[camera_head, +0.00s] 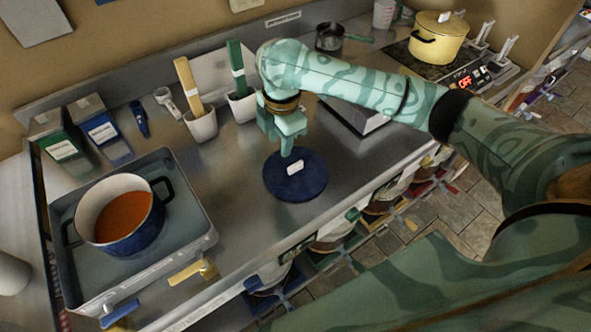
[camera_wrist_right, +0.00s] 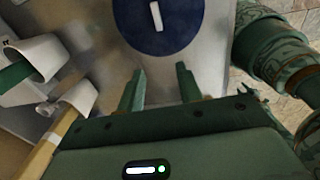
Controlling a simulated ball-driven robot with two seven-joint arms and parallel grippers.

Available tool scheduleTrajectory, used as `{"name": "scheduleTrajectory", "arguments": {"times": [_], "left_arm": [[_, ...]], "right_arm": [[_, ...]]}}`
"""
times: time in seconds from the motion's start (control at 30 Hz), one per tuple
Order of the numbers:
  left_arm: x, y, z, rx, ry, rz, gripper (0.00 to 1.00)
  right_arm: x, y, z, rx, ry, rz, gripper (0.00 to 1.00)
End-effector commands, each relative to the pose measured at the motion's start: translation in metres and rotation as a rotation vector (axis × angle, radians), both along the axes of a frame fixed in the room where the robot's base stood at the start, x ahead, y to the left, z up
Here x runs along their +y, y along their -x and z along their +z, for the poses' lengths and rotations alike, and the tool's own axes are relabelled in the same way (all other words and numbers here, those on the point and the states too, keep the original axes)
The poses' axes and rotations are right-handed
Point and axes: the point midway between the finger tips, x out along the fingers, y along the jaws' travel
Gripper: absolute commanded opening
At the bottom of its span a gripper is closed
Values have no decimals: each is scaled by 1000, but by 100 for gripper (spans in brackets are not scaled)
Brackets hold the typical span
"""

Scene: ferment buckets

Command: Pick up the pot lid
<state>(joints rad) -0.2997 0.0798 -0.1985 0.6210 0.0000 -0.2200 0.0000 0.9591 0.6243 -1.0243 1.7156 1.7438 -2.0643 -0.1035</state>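The pot lid (camera_head: 285,186) is a dark blue disc with a small white handle (camera_head: 295,168) on top. It lies flat on the steel counter. In the right wrist view the lid (camera_wrist_right: 180,30) is at the top, partly cut off, with its handle (camera_wrist_right: 156,16) between the lines of the fingers. My right gripper (camera_head: 287,148) is above the lid's far edge, pointing down. In the wrist view the right gripper (camera_wrist_right: 161,80) has its fingers apart with nothing between them. A blue pot (camera_head: 128,238) with orange-red contents stands uncovered at the left. My left gripper is not in view.
The blue pot stands in a grey tray (camera_head: 188,262). White holders (camera_head: 203,127) with tall handles, a blue box (camera_head: 103,132) and a green box (camera_head: 60,148) line the back. A yellow pot (camera_head: 437,45) sits on a hob at the right. Counter between tray and lid is clear.

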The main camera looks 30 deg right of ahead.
Motion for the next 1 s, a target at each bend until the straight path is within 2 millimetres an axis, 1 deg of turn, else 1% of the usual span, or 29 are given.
{"name": "scheduleTrajectory", "arguments": {"times": [0.03, 0.1, 0.17, 0.23, 0.27, 0.33, 0.5, 0.6, 0.7, 0.87, 0.93, 1.0], "left_arm": [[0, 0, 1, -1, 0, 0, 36], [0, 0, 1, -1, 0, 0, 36], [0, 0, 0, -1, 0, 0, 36], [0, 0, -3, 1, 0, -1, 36], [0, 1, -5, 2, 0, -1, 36], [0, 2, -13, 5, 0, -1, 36], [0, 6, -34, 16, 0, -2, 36], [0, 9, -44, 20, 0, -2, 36], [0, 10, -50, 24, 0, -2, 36], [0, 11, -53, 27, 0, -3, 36], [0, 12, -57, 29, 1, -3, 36], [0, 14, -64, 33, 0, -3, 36]], "right_arm": [[-12, -7, 14, 15, 23, 3, 35], [-23, -9, 26, 41, 38, 8, 35], [-28, -11, 32, 55, 44, 11, 35], [-32, -11, 29, 67, 48, 12, 35], [-32, -11, 25, 70, 48, 13, 35], [-32, -11, 9, 73, 46, 13, 35], [-32, -10, -37, 74, 46, 13, 35], [-32, -10, -57, 73, 44, 12, 35], [-32, -11, -70, 71, 44, 14, 35], [-33, -11, -77, 67, 45, 14, 35], [-34, -11, -83, 67, 45, 13, 35], [-37, -10, -94, 71, 44, 12, 35]]}}
